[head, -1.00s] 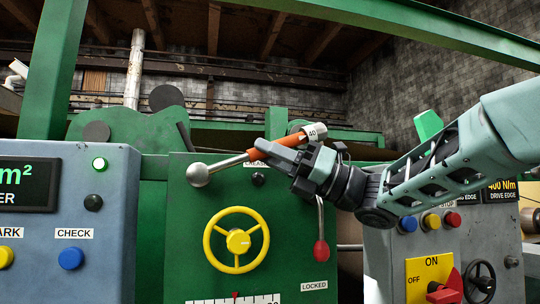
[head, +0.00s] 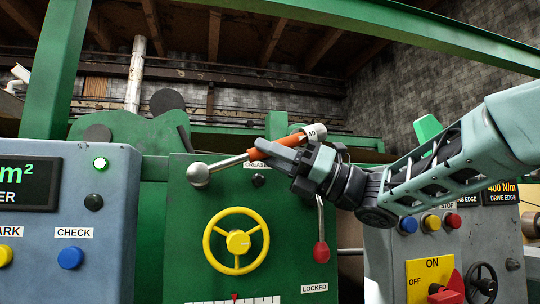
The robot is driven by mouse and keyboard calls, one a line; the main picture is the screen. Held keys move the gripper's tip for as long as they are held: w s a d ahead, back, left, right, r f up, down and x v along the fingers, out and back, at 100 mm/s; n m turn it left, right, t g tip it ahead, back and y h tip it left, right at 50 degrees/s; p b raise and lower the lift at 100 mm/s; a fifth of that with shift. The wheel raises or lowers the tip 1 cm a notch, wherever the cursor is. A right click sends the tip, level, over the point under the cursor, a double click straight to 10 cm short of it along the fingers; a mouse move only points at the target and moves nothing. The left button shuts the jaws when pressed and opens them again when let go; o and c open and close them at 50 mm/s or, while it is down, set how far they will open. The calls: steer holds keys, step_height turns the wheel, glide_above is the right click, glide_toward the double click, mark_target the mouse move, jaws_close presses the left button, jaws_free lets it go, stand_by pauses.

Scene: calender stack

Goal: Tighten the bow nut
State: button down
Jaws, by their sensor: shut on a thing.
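My gripper (head: 280,150) is shut on the orange handle of a wrench (head: 227,163) in front of the upper part of the green machine panel. The wrench lies slantwise, with its round silver head (head: 198,174) at the lower left and a white collar marked 40 (head: 315,132) at the upper right. The head is at the panel's upper left edge. I cannot make out the bow nut; whether the head sits on it cannot be told.
Below the wrench are a yellow handwheel (head: 237,240) and a red-knobbed lever (head: 321,251) beside a LOCKED label. A blue-grey console (head: 110,200) stands at left, with a lit green lamp (head: 100,164). A grey control box (head: 395,258) stands at right under my arm.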

steer(key=shift+s+d+b, duration=0.1)
steer(key=shift+s+b, duration=0.35)
steer(key=shift+b, duration=0.35)
steer(key=shift+s+b, duration=0.15)
steer(key=shift+b, duration=0.85)
stand_by(0.8)
steer(key=shift+s+d+b, duration=0.1)
steer(key=shift+s+b, duration=0.2)
steer(key=shift+b, duration=0.15)
steer(key=shift+b, duration=0.55)
stand_by(0.3)
steer(key=shift+s, duration=0.15)
stand_by(0.5)
steer(key=s+b, duration=0.2)
steer(key=shift+s+d, duration=0.3)
steer(key=shift+d, duration=0.05)
steer(key=shift+r, duration=0.1)
stand_by(0.4)
